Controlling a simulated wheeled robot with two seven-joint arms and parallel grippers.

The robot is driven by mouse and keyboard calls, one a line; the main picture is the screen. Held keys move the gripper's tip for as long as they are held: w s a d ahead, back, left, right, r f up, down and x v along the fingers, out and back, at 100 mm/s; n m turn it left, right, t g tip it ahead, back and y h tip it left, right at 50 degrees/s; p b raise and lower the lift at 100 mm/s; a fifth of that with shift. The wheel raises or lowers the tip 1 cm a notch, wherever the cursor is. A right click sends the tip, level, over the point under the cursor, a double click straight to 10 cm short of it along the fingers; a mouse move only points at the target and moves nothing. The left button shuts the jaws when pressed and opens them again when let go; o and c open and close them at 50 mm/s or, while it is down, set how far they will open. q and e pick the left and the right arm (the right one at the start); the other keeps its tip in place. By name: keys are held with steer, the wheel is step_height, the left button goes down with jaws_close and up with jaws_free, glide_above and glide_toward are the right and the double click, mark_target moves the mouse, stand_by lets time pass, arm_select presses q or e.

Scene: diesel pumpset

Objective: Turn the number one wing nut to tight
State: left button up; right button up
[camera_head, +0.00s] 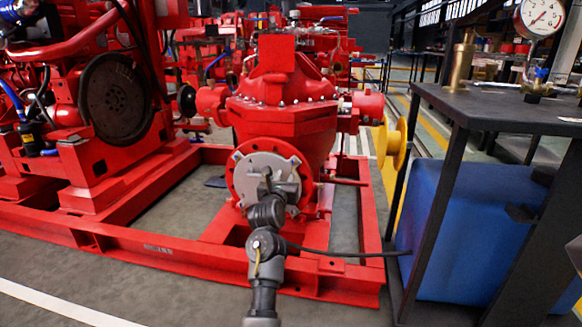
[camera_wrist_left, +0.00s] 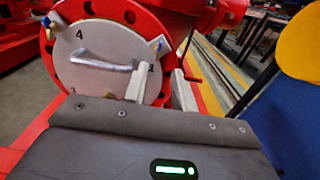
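A round grey cover plate (camera_head: 246,171) sits on the red flange of the pump. In the left wrist view the plate (camera_wrist_left: 105,75) carries a bar handle (camera_wrist_left: 100,62) and the numbers 4 and 1. The number one wing nut (camera_wrist_left: 158,45), pale with a blue mark, is at the plate's upper right edge beside the 1. My left gripper (camera_head: 277,172) is in front of the plate in the head view. In the wrist view its two pale fingers (camera_wrist_left: 162,80) are apart and empty, just below the wing nut; contact is not clear. My right gripper is not in view.
The red pump (camera_head: 285,115) and its base frame (camera_head: 325,283) surround the plate. A black table (camera_head: 490,105) with a pressure gauge (camera_head: 541,15) and a blue tank (camera_head: 455,225) stand to the right. A black cable runs beside my arm. Grey floor is clear at front left.

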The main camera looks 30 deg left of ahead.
mark_target(292, 163)
arm_select(q)
steer(key=b+x, duration=0.5)
steer(key=x, duration=0.4)
steer(key=shift+w+a+f, duration=0.15)
steer(key=shift+w+a, duration=0.15)
steer(key=shift+w, duration=0.3)
jaws_close()
